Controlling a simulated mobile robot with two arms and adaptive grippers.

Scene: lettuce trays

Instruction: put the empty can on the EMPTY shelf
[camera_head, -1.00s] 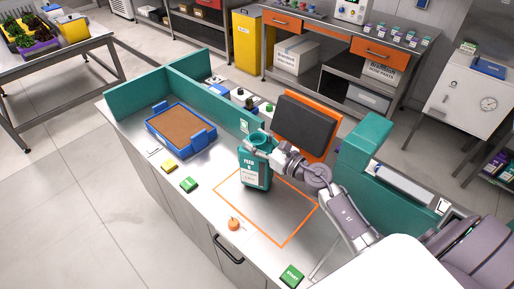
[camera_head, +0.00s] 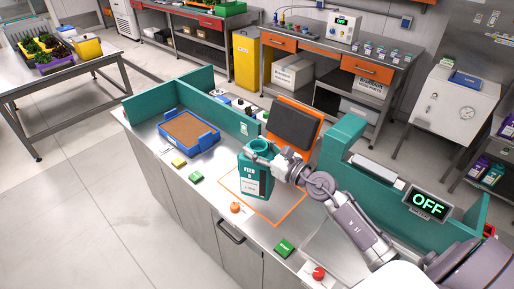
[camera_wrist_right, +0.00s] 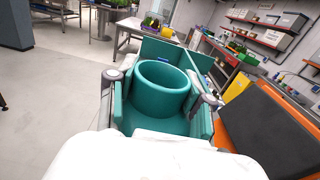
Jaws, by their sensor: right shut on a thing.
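A teal can labelled "FEED B" (camera_head: 253,183) has a round open neck. My right gripper (camera_head: 262,157) is shut on its upper part, below the neck. In the right wrist view the can's neck (camera_wrist_right: 163,92) stands between my right gripper's fingers (camera_wrist_right: 160,95), and its inside looks bare. The can is upright over the orange outline (camera_head: 281,219) on the counter; whether its base touches the counter is hard to tell. No shelf label reading "EMPTY" is legible. My left gripper is not in view.
The steel counter holds a blue tray (camera_head: 166,141), a green block (camera_head: 196,177), an orange knob (camera_head: 235,208) and a red button (camera_head: 318,272). A dark panel (camera_head: 292,124) and teal dividers (camera_head: 340,139) stand behind. Workbenches with shelves (camera_head: 375,73) are at the back.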

